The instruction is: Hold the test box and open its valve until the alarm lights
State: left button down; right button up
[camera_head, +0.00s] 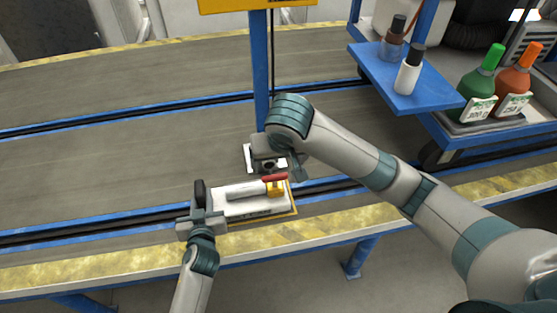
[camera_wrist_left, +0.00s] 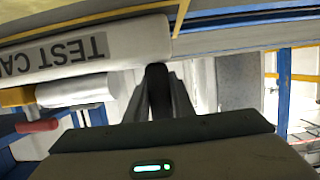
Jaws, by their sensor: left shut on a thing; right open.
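The white test box (camera_head: 255,209) lies near the front edge of the conveyor, on a yellow-edged base. It shows upside down in the left wrist view (camera_wrist_left: 130,42), with part of the lettering "TEST CA". A white cylinder (camera_wrist_left: 75,90) leads to a yellow valve (camera_head: 276,190) with a red handle (camera_head: 272,178), at the box's right end. My left gripper (camera_head: 206,208) is shut on the test box at its left end. My right gripper (camera_head: 280,165) is open just above and behind the red handle; its fingertips are partly hidden. No lit alarm can be made out.
A blue post (camera_head: 261,70) with a yellow sign (camera_head: 240,5) rises behind the box. A blue cart shelf (camera_head: 410,90) with bottles stands at the right, including a green bottle (camera_head: 480,85) and an orange bottle (camera_head: 518,80). The conveyor (camera_head: 90,165) to the left is clear.

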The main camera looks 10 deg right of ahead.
pick_arm(q)
jog(key=c, duration=1.4)
grip_release()
jog(key=shift+c, duration=0.2)
jog(key=shift+s, duration=0.15)
jog(key=v, duration=1.1)
jog(key=shift+s, duration=0.35)
jog(key=shift+r, duration=0.15)
